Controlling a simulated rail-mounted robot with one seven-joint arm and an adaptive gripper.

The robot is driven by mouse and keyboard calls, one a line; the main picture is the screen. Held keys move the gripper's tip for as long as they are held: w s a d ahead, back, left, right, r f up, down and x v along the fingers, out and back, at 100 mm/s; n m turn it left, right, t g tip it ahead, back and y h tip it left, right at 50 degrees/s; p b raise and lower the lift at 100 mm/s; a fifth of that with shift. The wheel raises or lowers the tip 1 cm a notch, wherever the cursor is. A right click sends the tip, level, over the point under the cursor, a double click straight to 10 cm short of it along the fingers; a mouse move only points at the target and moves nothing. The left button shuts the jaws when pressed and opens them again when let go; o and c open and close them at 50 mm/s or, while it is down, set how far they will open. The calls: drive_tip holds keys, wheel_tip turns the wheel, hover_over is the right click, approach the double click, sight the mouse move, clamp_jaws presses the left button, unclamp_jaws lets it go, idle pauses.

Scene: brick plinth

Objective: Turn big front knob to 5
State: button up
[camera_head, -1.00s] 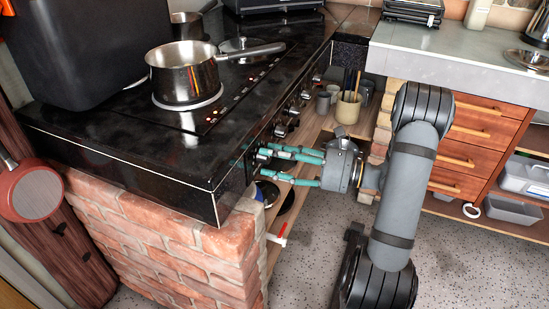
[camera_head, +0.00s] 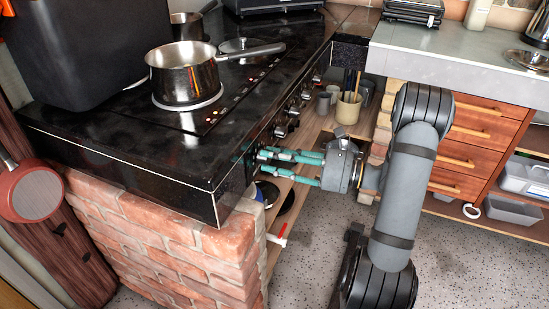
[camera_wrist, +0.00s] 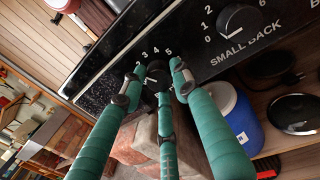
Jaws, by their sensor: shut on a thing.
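The gripped knob (camera_wrist: 157,72) is dark and sits on the black front panel of the stove (camera_wrist: 97,68). In the wrist view the white digits 2, 3, 4 and 5 show around its far side. My gripper (camera_wrist: 155,78) has teal fingers closed around this knob from several sides. The fingers cover much of it, and I cannot tell where its pointer stands. In the head view my gripper (camera_head: 262,161) is at the stove's front face, and the knob is hidden behind the fingers.
Beside the gripped knob is another knob (camera_wrist: 238,18) labelled SMALL BACK, pointing near 0. A blue-and-white container (camera_wrist: 232,115) stands on the shelf below. A steel pot (camera_head: 184,75) sits on the hob. Drawers (camera_head: 480,128) stand right of my arm.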

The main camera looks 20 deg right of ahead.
drive_tip(key=shift+m, duration=0.3)
drive_tip(key=shift+s+a+f+m+t+p, duration=0.1)
drive_tip(key=shift+m+t+p, duration=0.45)
drive_tip(key=shift+m+p, duration=3.4)
drive_tip(key=shift+m+t+p, duration=0.55)
drive_tip(key=shift+m+p, duration=2.1)
drive_tip(key=shift+m, duration=2.6)
drive_tip(key=o, duration=1.2)
drive_tip(key=shift+c, duration=0.2)
drive_tip(key=shift+f, duration=0.1)
